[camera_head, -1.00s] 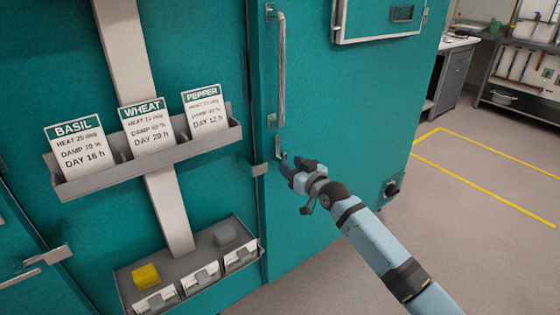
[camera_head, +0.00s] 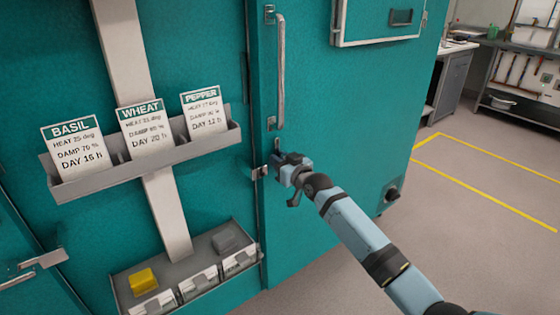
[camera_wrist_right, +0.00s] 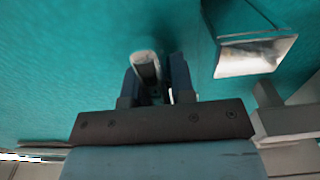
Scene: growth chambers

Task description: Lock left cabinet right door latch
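The latch (camera_head: 277,145) is a small grey lever on the teal cabinet door (camera_head: 330,110), below the long vertical handle (camera_head: 281,75). My right gripper (camera_head: 278,159) is at the latch and hides its lower part. In the right wrist view the pale rounded end of the lever (camera_wrist_right: 146,64) shows between the two dark fingers (camera_wrist_right: 157,80), close to the left finger. A narrow gap shows between the lever and the right finger, so the gripper looks open around it. A metal catch (camera_head: 260,172) sits at the door edge beside the gripper. My left gripper is not in view.
A card rack (camera_head: 150,163) and a lower tray (camera_head: 205,263) with a yellow block (camera_head: 143,281) are fixed left of the door. A pale-faced bracket (camera_wrist_right: 255,55) lies right of the fingers in the wrist view. Open floor (camera_head: 470,200) lies to the right.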

